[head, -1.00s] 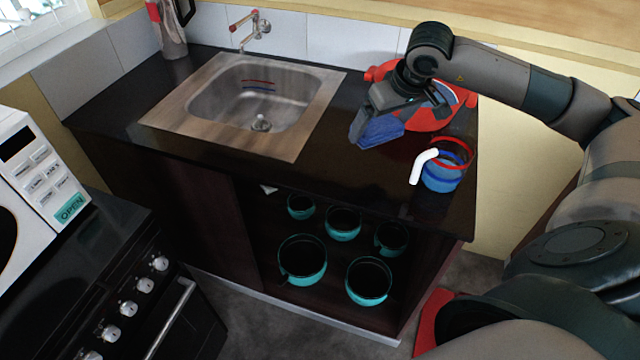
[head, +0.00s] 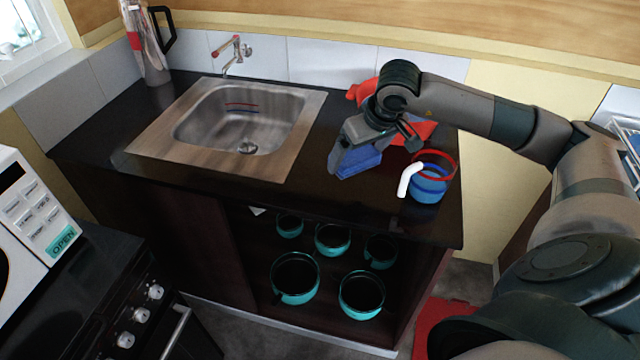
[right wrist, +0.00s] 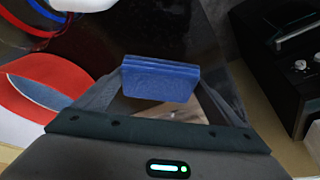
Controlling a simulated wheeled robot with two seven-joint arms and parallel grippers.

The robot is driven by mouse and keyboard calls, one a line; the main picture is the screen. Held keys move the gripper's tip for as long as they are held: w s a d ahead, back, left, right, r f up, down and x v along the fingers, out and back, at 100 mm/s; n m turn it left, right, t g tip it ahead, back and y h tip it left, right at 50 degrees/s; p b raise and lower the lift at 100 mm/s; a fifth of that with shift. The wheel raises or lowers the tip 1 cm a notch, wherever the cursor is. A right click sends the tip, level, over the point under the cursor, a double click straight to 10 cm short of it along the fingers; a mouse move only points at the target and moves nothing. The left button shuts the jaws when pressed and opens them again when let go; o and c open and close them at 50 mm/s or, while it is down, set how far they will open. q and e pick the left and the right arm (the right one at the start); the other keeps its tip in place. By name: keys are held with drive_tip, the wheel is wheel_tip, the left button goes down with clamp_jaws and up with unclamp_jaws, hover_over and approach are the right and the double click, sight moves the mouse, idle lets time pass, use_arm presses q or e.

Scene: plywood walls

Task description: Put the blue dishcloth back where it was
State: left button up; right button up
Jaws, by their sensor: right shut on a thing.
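The blue dishcloth (head: 361,163) is a folded block between the fingers of my right gripper (head: 352,160), just above or at the dark countertop (head: 300,184), to the right of the sink. I cannot tell whether it touches the counter. In the right wrist view the dishcloth (right wrist: 160,80) shows flat and level between both fingertips, and my right gripper (right wrist: 160,88) is shut on it. My left gripper is not in view.
A blue-and-red mug (head: 430,185) with a white handle stands right of the dishcloth. A red pot (head: 420,130) is behind my gripper. The sink (head: 240,125) is to the left. Several teal pots (head: 295,290) sit on the open shelf below. A microwave (head: 30,215) is at left.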

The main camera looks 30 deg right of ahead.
drive_tip(key=w+a+f+p, duration=0.1)
drive_tip(key=a, duration=0.1)
drive_tip(key=w+a+f+p, duration=0.1)
drive_tip(key=a+f, duration=0.1)
drive_tip(key=w+a+f+p, duration=0.1)
drive_tip(key=a, duration=0.2)
drive_tip(key=shift+w+f+p, duration=0.2)
drive_tip(key=shift+p, duration=0.1)
drive_tip(key=shift+w+a+f, duration=0.2)
drive_tip(key=shift+a+f, duration=0.1)
drive_tip(key=shift+a, duration=0.05)
drive_tip(key=shift+f, duration=0.1)
drive_tip(key=shift+f+p, duration=1.25)
drive_tip(key=shift+f, duration=0.65)
drive_tip(key=shift+f, duration=0.15)
